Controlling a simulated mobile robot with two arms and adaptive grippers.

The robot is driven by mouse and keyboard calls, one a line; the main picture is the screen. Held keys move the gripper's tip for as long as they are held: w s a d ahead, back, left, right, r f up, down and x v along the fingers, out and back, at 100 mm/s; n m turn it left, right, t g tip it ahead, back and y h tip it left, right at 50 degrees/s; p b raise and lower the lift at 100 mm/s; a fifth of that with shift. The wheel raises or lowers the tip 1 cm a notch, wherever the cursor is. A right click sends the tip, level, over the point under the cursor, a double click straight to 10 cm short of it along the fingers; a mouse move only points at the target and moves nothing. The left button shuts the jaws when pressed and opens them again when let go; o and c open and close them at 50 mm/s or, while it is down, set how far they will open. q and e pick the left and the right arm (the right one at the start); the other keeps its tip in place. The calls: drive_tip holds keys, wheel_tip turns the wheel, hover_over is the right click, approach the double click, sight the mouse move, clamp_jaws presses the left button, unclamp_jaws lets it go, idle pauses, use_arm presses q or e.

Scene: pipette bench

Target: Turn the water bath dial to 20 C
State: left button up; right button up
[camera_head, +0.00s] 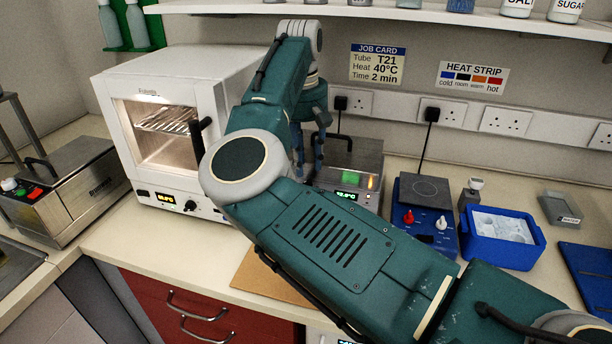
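A steel box that looks like the water bath (371,160) stands by the back wall, with a dark handle on top and a lit display (346,195) on its front that seems to read about 40 C. Green and orange patches show on its top. Its left and lower front are hidden behind my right arm, and I cannot see its dial. My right gripper (308,165) points down at the left side of this box, its two fingers apart with nothing visible between them. Whether it touches the box cannot be told. My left gripper is not in view.
A white oven (180,70) with a lit window stands to the left. A steel lidded device (85,190) with red and green buttons is at far left. A blue hotplate unit (428,210), a blue ice tub (502,250) and a grey box (560,208) stand right. A shelf (420,12) runs above.

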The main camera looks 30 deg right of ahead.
drive_tip(key=shift+d+f+p, duration=0.2)
drive_tip(key=shift+f+p, duration=0.3)
drive_tip(key=shift+f, duration=2.2)
clamp_jaws()
